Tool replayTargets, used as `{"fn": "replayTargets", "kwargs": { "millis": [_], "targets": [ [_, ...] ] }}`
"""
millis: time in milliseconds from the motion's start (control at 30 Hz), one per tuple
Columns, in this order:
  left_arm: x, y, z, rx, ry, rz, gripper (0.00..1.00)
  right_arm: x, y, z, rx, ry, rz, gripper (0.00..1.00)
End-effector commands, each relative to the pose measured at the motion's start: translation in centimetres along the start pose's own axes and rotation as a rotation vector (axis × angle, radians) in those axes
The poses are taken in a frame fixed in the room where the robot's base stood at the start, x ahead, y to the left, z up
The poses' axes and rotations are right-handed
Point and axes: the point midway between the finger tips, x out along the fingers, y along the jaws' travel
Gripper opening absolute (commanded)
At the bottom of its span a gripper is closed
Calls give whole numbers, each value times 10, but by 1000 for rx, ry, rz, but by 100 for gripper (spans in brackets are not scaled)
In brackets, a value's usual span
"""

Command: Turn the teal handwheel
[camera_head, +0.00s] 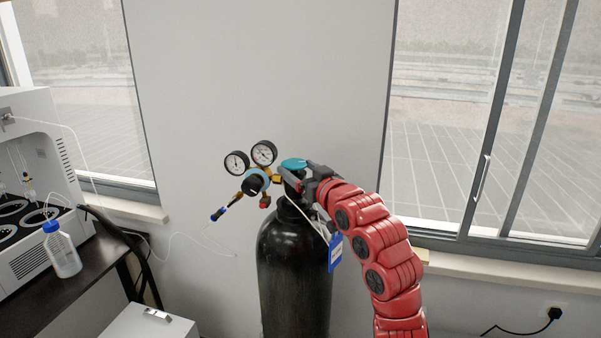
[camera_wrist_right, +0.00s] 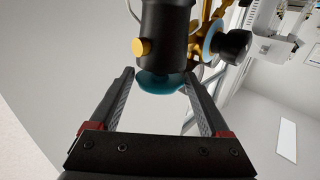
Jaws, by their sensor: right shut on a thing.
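The teal handwheel (camera_head: 293,163) sits on top of the tall black gas cylinder (camera_head: 294,265). My right gripper (camera_head: 303,174) reaches it from the right and is shut on it. In the right wrist view the handwheel (camera_wrist_right: 162,82) lies between the two fingertips of my right gripper (camera_wrist_right: 160,79), with the dark valve body beyond it. The fingers partly hide the wheel's right side in the head view. My left gripper is not in view.
Two round gauges (camera_head: 250,157) and a regulator with a black knob (camera_head: 254,185) stand left of the valve. A blue tag (camera_head: 335,252) hangs by the cylinder. A blue-capped bottle (camera_head: 61,249) stands on a dark bench at left. A wall and windows lie behind.

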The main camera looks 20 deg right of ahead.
Motion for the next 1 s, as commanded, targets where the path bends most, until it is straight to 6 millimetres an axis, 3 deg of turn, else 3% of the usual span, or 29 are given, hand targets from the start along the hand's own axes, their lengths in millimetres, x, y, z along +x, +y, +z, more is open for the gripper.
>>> {"fn": "replayTargets", "kwargs": {
  "millis": [500,1000],
  "targets": [
    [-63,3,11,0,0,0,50,5,-18,5,3,0,475,25],
    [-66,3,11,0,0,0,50,11,-21,1,1,-6,880,24]
  ]
}}
